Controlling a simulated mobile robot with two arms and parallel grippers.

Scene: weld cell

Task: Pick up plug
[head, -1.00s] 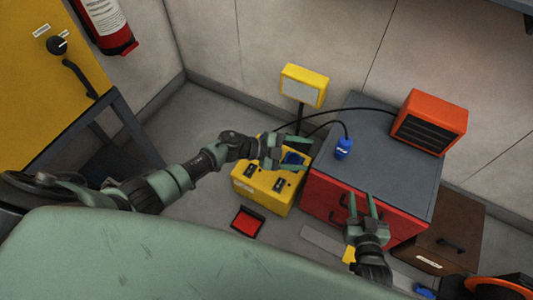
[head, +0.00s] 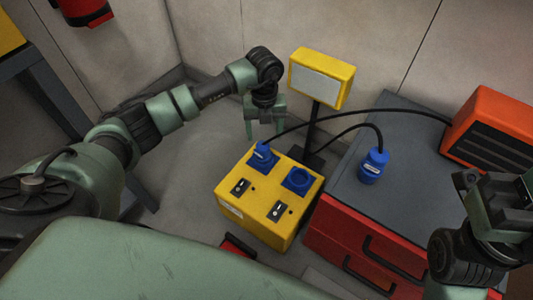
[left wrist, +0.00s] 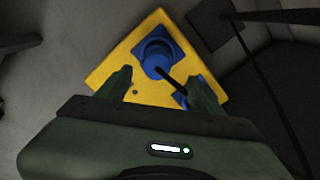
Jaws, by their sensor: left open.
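A blue plug (head: 262,152) sits in a blue socket on the yellow box (head: 240,212), with a black cable running from it. My left gripper (head: 264,130) is open, points down and is just above and behind this plug. In the left wrist view, the plug (left wrist: 157,60) shows ahead of and between the open fingers, untouched as far as I can tell. A second blue plug (head: 372,166) stands on the grey cabinet top, also cabled. My right gripper (head: 496,188) is at the right edge; its fingers are unclear.
An empty blue socket (head: 298,180) and two black switches are on the box. A yellow sign-like panel (head: 321,80) stands on a post behind it. The red cabinet (head: 345,236) is close on the right, with an orange unit (head: 492,130) on top. Floor left of the box is clear.

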